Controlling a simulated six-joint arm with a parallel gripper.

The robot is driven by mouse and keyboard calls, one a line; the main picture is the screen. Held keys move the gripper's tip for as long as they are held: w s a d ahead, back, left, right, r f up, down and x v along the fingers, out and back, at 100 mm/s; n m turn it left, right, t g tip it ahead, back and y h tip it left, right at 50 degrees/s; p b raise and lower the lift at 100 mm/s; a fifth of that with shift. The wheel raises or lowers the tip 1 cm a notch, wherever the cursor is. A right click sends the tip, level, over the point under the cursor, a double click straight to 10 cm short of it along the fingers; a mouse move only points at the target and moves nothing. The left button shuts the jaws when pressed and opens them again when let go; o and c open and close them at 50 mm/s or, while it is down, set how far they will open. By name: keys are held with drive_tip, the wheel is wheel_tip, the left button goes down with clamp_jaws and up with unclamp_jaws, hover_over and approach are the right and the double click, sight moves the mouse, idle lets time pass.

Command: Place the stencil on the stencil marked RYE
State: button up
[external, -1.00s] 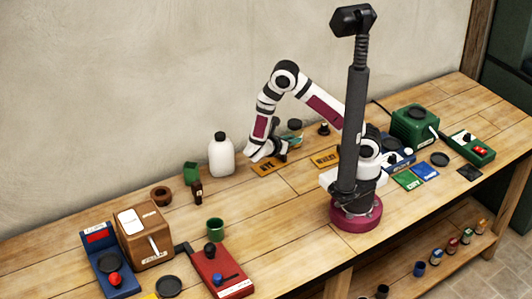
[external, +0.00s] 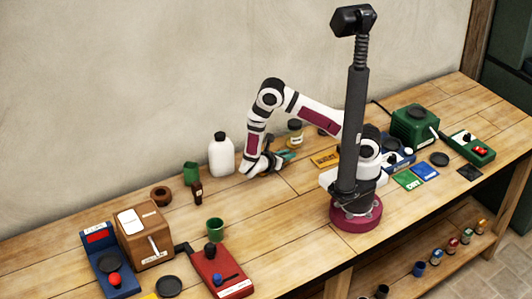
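My gripper (external: 271,160) is low over the bench, right of the white bottle. A small teal stencil (external: 286,156) shows at its fingertips and appears to be gripped. The gripper and wrist cover the spot where an orange stencil with dark lettering lay in the earlier view; I cannot see it now. That lettering looked like RYE but was too small to be sure. I cannot tell whether the teal stencil touches anything below it. Another orange stencil (external: 325,159) lies to the right, its lettering unclear.
A white bottle (external: 221,157) stands close left of my gripper, with a green container (external: 191,172) beyond it. A dark-lidded jar (external: 295,133) stands just behind. Green (external: 408,181) and blue (external: 426,171) plates lie farther right. Bench in front is clear.

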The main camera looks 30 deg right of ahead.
drive_tip(key=o, duration=0.4)
drive_tip(key=shift+o, duration=0.2)
